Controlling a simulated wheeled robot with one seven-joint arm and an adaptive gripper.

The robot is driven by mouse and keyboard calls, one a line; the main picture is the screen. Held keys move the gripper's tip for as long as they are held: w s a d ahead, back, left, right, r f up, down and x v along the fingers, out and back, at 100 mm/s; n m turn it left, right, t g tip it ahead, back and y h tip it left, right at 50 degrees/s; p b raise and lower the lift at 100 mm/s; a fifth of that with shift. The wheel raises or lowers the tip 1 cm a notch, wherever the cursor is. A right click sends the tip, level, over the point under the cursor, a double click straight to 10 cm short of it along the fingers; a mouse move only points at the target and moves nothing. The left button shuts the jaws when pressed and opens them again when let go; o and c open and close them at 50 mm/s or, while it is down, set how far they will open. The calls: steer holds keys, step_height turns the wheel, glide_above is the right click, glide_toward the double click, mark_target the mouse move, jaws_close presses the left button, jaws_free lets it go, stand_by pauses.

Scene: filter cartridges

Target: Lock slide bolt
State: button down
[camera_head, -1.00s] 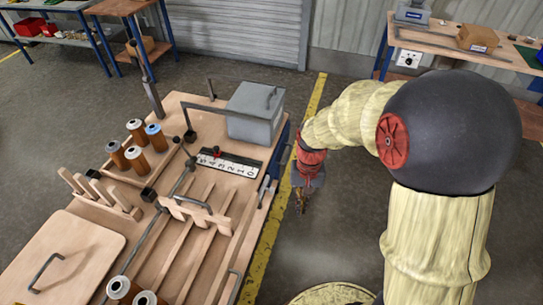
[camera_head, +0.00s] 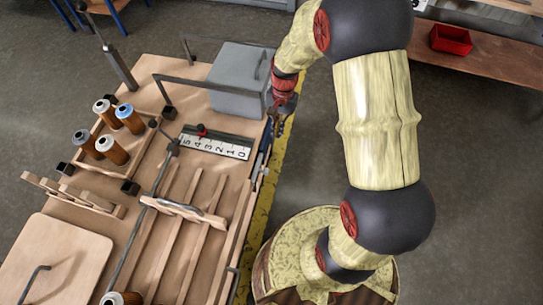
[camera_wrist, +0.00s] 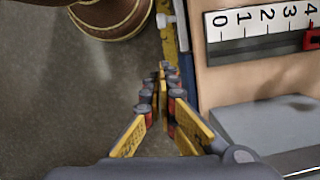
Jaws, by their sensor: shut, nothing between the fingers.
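My gripper (camera_head: 281,126) is beside the right edge of the workbench, near the grey box's front corner. In the wrist view its yellow fingers (camera_wrist: 163,72) are shut with nothing between them, pointing along the bench side. Small metal hardware that looks like the slide bolt (camera_head: 262,164) sits on the bench's right edge, nearer the camera than my gripper. In the wrist view a pale metal piece (camera_wrist: 164,20) shows at that edge, beyond the fingertips and apart from them. I cannot tell the bolt's position in its bracket.
A grey lidded box (camera_head: 238,80) and a number scale with a red pointer (camera_head: 214,143) lie on the bench top (camera_head: 150,68). Several filter cartridges (camera_head: 131,118) stand at the left.

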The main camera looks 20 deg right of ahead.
mark_target(261, 171)
steer(key=s+a+f+b, duration=0.2)
steer(key=f, duration=0.4)
steer(key=s+a+f+b, duration=0.1)
steer(key=s+f+b, duration=0.1)
steer(key=f, duration=0.3)
steer(key=shift+a+f+b, duration=0.35)
steer(key=shift+b, duration=0.05)
